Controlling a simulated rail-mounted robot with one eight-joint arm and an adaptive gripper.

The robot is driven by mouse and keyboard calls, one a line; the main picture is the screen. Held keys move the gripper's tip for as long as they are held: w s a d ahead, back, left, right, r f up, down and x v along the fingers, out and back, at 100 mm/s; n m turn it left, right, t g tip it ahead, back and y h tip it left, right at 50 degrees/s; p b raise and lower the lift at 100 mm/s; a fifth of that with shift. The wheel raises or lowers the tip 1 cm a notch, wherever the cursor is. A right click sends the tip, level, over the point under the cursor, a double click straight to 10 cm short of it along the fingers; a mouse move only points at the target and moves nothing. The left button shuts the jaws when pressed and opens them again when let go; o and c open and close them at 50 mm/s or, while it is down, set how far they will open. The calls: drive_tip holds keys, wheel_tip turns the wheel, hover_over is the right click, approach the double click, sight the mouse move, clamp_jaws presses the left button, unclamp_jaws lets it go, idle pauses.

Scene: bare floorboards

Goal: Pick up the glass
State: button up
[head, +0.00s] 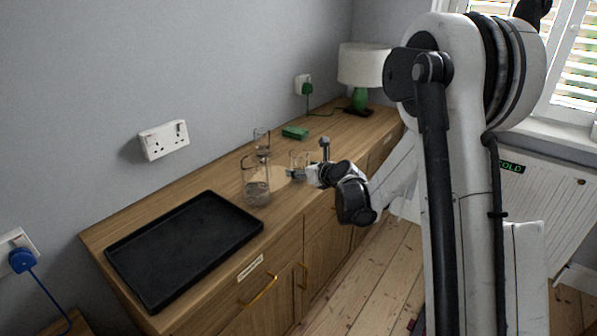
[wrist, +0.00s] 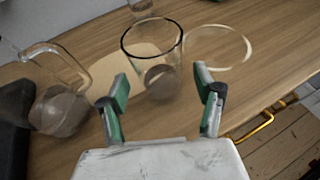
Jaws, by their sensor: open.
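A clear drinking glass (wrist: 152,58) stands upright on the wooden sideboard, just beyond my fingertips in the wrist view and roughly centred between them. In the head view this glass (head: 298,158) is partly overlapped by my gripper (head: 308,160). My gripper (wrist: 162,80) is open, with its two green-padded fingers apart and nothing held. A clear glass jug (wrist: 58,108) with a handle stands to the left in the wrist view; it also shows in the head view (head: 256,188). Another clear glass (head: 261,138) stands behind, near the wall, and shows at the top of the wrist view (wrist: 141,7).
A black tray (head: 127,245) lies on the sideboard's near left part. A green block (head: 295,132) and a green-based lamp (head: 360,80) are farther back. The sideboard's front edge is on the right.

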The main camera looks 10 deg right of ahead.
sight(303, 169)
drive_tip(key=x, duration=0.3)
drive_tip(key=shift+f, duration=0.1)
drive_tip(key=c, duration=1.6)
